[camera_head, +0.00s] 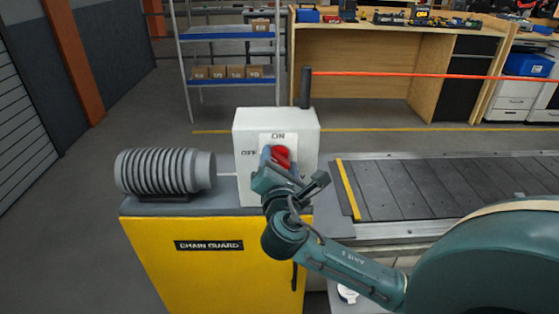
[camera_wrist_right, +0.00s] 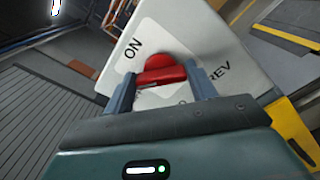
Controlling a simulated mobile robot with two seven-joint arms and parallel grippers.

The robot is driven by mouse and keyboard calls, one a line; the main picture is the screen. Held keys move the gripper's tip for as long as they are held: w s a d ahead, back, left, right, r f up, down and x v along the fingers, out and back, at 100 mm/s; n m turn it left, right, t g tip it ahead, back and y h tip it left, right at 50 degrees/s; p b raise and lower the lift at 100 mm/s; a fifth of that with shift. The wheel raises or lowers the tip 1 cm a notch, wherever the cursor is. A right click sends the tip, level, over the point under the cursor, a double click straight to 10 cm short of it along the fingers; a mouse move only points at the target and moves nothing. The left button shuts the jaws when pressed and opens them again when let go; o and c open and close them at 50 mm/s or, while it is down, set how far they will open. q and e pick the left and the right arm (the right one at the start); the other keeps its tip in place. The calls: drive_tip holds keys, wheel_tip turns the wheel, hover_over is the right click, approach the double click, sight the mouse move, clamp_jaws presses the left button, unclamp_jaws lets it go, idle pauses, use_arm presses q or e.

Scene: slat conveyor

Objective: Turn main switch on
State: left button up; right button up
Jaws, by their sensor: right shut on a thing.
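The main switch is a red rotary knob (camera_head: 281,155) on the front of a white switch box (camera_head: 248,124). The box carries the label ON at the top and OFF at the left. In the right wrist view the red knob (camera_wrist_right: 160,68) shows below the label ON, with REV to the right of it. My right gripper (camera_head: 277,160) is at the box front, shut on the knob, with one finger on each side of its handle. The gripper partly hides the knob, so I cannot tell exactly which label it points to. My left gripper is not in view.
The box stands on a yellow chain guard cabinet (camera_head: 210,262), beside a grey ribbed motor (camera_head: 160,171). A dark slat conveyor (camera_head: 440,188) runs off to the right. A dark post (camera_head: 305,87) rises behind the box. A shelf (camera_head: 228,84) and a workbench (camera_head: 375,60) stand farther back.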

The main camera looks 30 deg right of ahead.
drive_tip(key=m, duration=0.5)
drive_tip(key=shift+f+m+b, duration=0.15)
drive_tip(key=shift+m+b, duration=0.15)
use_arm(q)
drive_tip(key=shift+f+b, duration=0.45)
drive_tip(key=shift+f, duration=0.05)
use_arm(e)
drive_tip(key=shift+m, duration=2.2)
drive_tip(key=o, duration=1)
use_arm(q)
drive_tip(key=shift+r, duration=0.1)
